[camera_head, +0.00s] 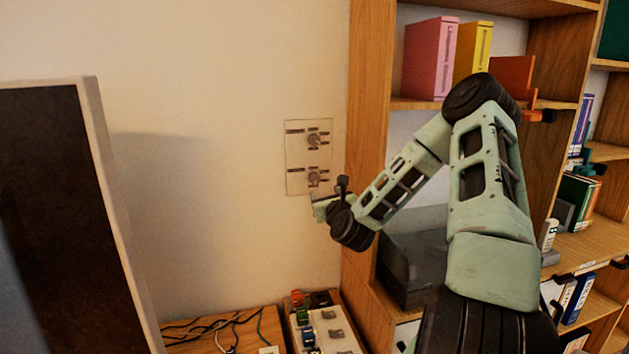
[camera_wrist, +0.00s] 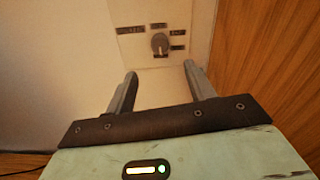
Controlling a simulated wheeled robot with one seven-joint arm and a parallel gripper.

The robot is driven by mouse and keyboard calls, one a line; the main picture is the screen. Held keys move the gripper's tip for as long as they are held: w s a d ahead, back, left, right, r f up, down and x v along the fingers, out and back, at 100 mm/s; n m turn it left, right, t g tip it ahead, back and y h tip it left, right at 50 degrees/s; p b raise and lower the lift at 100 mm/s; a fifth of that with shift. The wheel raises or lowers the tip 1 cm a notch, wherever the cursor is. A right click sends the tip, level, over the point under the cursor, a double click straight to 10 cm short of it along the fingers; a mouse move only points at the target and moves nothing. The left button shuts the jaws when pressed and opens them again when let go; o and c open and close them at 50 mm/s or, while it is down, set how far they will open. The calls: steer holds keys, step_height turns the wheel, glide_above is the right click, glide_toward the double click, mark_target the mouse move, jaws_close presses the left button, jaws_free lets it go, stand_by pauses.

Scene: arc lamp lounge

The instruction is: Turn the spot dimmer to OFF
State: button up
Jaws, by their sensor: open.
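A pale wall plate (camera_head: 295,158) carries two grey dimmer knobs, an upper knob (camera_head: 314,140) and a lower knob (camera_head: 315,178). Dark labels sit beside each knob; I cannot read them in the head view. My gripper (camera_head: 322,200) is in front of the plate's lower end, close to the lower knob. In the wrist view one knob (camera_wrist: 160,43) shows on the plate, with small labels around it that are too blurred to read surely. My gripper (camera_wrist: 160,82) is open there, its two fingers pointing towards the plate, with nothing between them. The knob lies beyond the fingertips, apart from them.
A wooden bookshelf (camera_head: 369,130) stands just right of the plate. A dark panel with a pale frame (camera_head: 95,130) is at the left. Below are a wooden surface with cables (camera_head: 225,330) and a tray with small coloured items (camera_head: 325,330). The wall left of the plate is bare.

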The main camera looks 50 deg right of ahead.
mark_target(315, 180)
steer(key=p+x, duration=0.2)
steer(key=x, duration=0.9)
steer(key=shift+w+d, duration=0.1)
steer(key=shift+w, duration=0.15)
steer(key=c, duration=1)
